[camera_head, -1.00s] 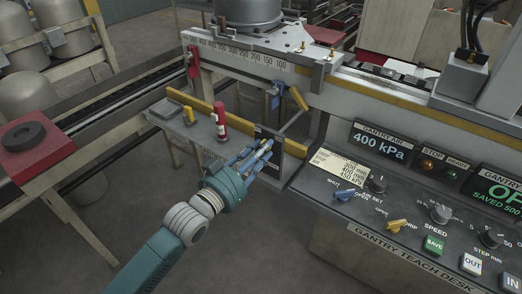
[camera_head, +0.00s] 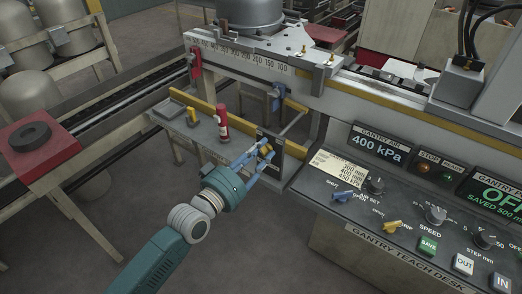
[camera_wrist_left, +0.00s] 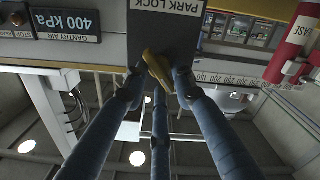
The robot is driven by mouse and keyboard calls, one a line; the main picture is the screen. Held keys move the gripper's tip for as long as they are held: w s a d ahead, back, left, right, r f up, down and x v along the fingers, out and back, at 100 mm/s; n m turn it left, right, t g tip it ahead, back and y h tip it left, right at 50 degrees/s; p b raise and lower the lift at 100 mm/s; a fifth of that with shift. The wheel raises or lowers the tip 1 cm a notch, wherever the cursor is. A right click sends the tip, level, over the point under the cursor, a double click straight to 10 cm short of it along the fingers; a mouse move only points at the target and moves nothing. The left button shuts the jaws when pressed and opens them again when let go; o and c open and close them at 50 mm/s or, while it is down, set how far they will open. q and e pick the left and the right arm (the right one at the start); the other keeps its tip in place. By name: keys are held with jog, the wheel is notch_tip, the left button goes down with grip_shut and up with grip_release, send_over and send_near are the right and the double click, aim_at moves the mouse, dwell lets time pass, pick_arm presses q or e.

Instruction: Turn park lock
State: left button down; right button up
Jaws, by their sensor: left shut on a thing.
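The park lock is a yellow lever (camera_head: 266,149) on a dark upright panel (camera_head: 272,138) at the end of the grey shelf, left of the desk. In the left wrist view the panel marked PARK LOCK (camera_wrist_left: 165,22) appears upside down, with the yellow lever (camera_wrist_left: 158,70) slanted across its lower edge. My left gripper (camera_head: 260,158) has its blue fingers around the lever and is shut on it. In the wrist view the fingertips (camera_wrist_left: 159,82) sit at both sides of the lever. My right gripper is in neither view.
The teach desk (camera_head: 345,225) with knobs and buttons stands to the right. A red table with a dark ring (camera_head: 30,137) is at far left.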

pick_arm(q)
jog(key=shift+n, duration=0.7)
jog(key=c, duration=1.7)
grip_release()
jog(key=shift+w, duration=0.1)
jog(key=shift+s+a, duration=0.2)
jog(key=v, duration=1.1)
jog(key=shift+s+a, duration=0.15)
jog(key=shift+s, duration=0.1)
